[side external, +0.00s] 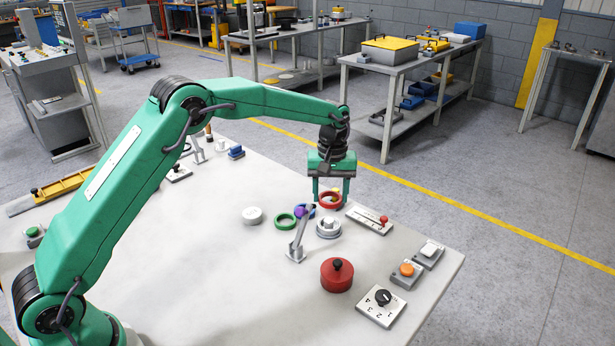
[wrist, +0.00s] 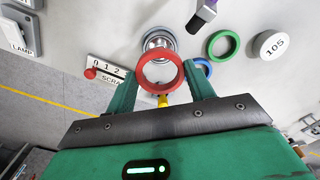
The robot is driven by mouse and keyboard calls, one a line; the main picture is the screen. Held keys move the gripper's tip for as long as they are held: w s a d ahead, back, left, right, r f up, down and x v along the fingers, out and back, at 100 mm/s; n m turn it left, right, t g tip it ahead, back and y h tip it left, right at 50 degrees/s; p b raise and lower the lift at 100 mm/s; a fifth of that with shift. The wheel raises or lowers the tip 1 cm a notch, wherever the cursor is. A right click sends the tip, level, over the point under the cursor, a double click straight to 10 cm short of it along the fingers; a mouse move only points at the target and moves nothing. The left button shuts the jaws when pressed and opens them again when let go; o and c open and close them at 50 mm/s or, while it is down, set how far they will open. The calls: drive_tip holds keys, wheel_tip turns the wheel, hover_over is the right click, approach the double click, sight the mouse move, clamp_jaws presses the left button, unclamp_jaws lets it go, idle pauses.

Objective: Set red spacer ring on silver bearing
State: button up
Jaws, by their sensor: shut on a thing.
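My gripper (side external: 331,193) is shut on the red spacer ring (side external: 330,205), one finger on each side of it. In the wrist view the ring (wrist: 141,74) sits level between the fingertips, with its hole facing the camera. The silver bearing (side external: 328,230) stands on the table, just in front of the ring in the side view. In the wrist view the bearing (wrist: 160,38) shows past the ring's upper edge, partly covered by it. The ring is apart from the bearing and appears raised above the table.
A post with a purple tip (side external: 300,212) stands close left of the bearing. A slider panel (side external: 368,220) is right; a red knobbed pot (side external: 337,276) is in front.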

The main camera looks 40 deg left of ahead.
sight(329, 220)
drive_tip(key=shift+f, duration=0.1)
drive_tip(key=shift+f, duration=2.75)
drive_tip(key=shift+f, duration=0.6)
drive_tip(key=o, duration=0.7)
drive_tip(key=shift+c, duration=0.2)
drive_tip(key=shift+r, duration=0.1)
wheel_tip(329, 220, up, 11)
idle(0.9)
idle(0.5)
